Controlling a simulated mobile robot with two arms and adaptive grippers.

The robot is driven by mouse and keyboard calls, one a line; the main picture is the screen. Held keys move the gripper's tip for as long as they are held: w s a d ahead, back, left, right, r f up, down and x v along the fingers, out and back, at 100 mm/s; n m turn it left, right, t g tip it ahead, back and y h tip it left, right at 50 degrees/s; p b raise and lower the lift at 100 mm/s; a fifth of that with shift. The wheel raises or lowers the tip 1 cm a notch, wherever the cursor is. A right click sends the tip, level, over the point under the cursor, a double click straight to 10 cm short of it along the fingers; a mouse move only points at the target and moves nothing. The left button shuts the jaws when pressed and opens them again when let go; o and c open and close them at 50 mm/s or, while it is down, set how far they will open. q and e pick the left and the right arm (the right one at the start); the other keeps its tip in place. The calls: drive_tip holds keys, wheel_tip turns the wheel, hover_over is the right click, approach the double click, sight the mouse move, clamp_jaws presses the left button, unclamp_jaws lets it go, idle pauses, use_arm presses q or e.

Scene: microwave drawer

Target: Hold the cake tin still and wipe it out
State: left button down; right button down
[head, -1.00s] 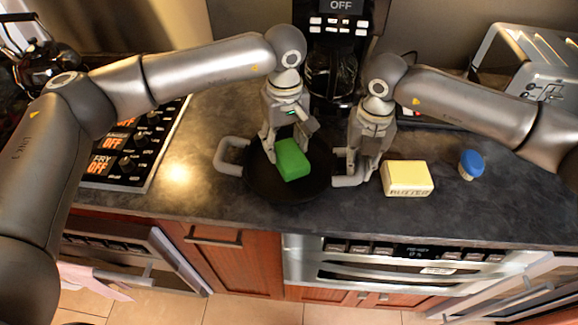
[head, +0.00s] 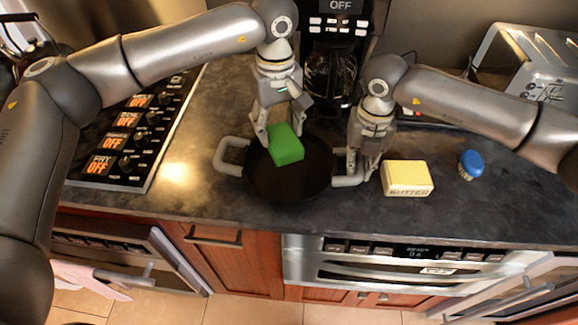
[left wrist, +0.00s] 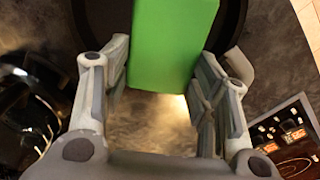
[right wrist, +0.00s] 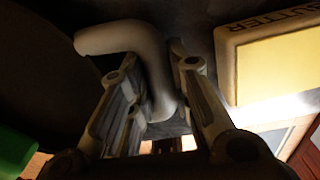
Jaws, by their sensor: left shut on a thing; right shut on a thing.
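The cake tin (head: 290,190) is a round dark pan with two grey side handles, standing on the counter. My left gripper (head: 279,130) is shut on a green block-shaped sponge (head: 286,148) and holds it over the back part of the tin. The sponge fills the space between the fingers in the left wrist view (left wrist: 172,45). Whether it touches the tin's floor I cannot tell. My right gripper (head: 362,165) is shut on the tin's right handle (head: 346,181); the handle runs between its fingers in the right wrist view (right wrist: 150,60).
A yellow butter box (head: 407,178) stands just right of my right gripper, with a blue-capped jar (head: 471,165) beyond it. A coffee maker (head: 332,70) stands behind the tin, a toaster (head: 530,60) at the back right. The stove controls (head: 130,130) lie to the left.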

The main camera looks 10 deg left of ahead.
use_arm(q)
drive_tip(key=a, duration=0.7)
drive_tip(key=shift+a, duration=0.3)
use_arm(e)
drive_tip(key=c, duration=0.6)
unclamp_jaws()
drive_tip(key=shift+r, duration=0.1)
use_arm(q)
drive_tip(key=shift+r+p, duration=1.5)
use_arm(e)
drive_tip(key=shift+r, duration=3.4)
drive_tip(key=o, duration=0.6)
drive_tip(key=shift+c, duration=0.2)
